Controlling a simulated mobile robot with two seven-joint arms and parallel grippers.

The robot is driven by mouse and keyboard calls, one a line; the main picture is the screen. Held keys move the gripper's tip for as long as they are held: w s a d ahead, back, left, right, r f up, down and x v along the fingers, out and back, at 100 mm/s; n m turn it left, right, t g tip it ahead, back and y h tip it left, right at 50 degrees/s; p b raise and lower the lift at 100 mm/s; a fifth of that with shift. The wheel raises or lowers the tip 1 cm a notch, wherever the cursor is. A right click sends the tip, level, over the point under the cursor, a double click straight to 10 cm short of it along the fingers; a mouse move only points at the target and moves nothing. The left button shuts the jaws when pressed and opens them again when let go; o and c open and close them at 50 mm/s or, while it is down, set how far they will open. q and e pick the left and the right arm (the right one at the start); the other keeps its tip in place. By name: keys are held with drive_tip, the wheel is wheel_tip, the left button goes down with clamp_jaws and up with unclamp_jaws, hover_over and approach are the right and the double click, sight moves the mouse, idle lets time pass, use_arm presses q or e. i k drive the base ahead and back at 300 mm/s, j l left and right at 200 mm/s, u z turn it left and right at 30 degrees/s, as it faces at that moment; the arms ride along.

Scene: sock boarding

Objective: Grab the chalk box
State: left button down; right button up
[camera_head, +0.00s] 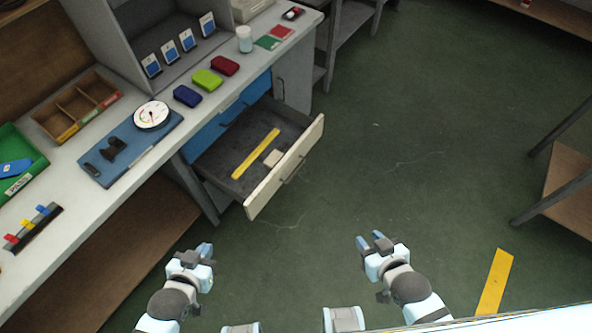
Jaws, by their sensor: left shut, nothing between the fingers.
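A small beige box (273,158), which looks like the chalk box, lies in the open drawer (238,172) near its front panel. Its label cannot be read. My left gripper (204,249) is shut and empty, over the floor in front of the bench, below and left of the drawer in the picture. My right gripper (370,241) is open and empty, over the floor to the lower right of the drawer. Both grippers are well apart from the box.
A yellow ruler (256,153) lies beside the box in the drawer. The drawer's pale front panel (286,169) and handle stick out from the bench. The workbench top (62,208) holds a blue board, dial gauge, trays and coloured cases. Open green floor (410,150) lies to the right.

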sight(275, 158)
drive_tip(key=i+j+u, duration=0.15)
drive_tip(key=u, duration=0.3)
drive_tip(key=i+j+u, duration=0.1)
drive_tip(key=i+u, duration=0.15)
drive_tip(key=u, duration=0.25)
